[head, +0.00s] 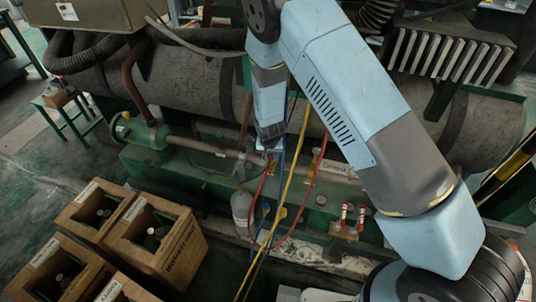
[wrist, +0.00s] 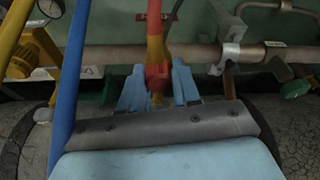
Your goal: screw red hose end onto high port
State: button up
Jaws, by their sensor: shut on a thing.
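My gripper (wrist: 158,88) shows in the wrist view with its two light-blue fingers shut on the red hose end (wrist: 158,73). A brass-coloured tip shows just below the red part, between the fingers. In the head view my gripper (head: 270,148) is small and low in front of the green machine's pipe. The red hose (head: 312,187) hangs from there in a loop and rises again to the right. I cannot make out the high port, nor whether the hose end touches it; my gripper and arm cover that spot.
A yellow hose (head: 289,185) and a blue hose (wrist: 69,85) hang close beside the red one. A grey-brown pipe (wrist: 185,57) runs across behind. Wooden crates (head: 158,240) with bottles stand at the lower left. A grey cylinder (head: 241,207) stands below the pipe.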

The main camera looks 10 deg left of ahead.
jog(key=shift+f, duration=0.6)
dwell(0.5)
jog(key=shift+m+h, duration=0.5)
jog(key=shift+m, duration=1.3)
jog(key=m, duration=0.2)
jog(key=shift+s+a+f+m+h, duration=0.1)
jog(key=shift+m+h, duration=0.3)
jog(key=shift+m, duration=0.4)
jog(key=shift+m+g+h, duration=0.4)
jog(key=shift+m+g, duration=0.1)
jog(key=shift+m, duration=1.3)
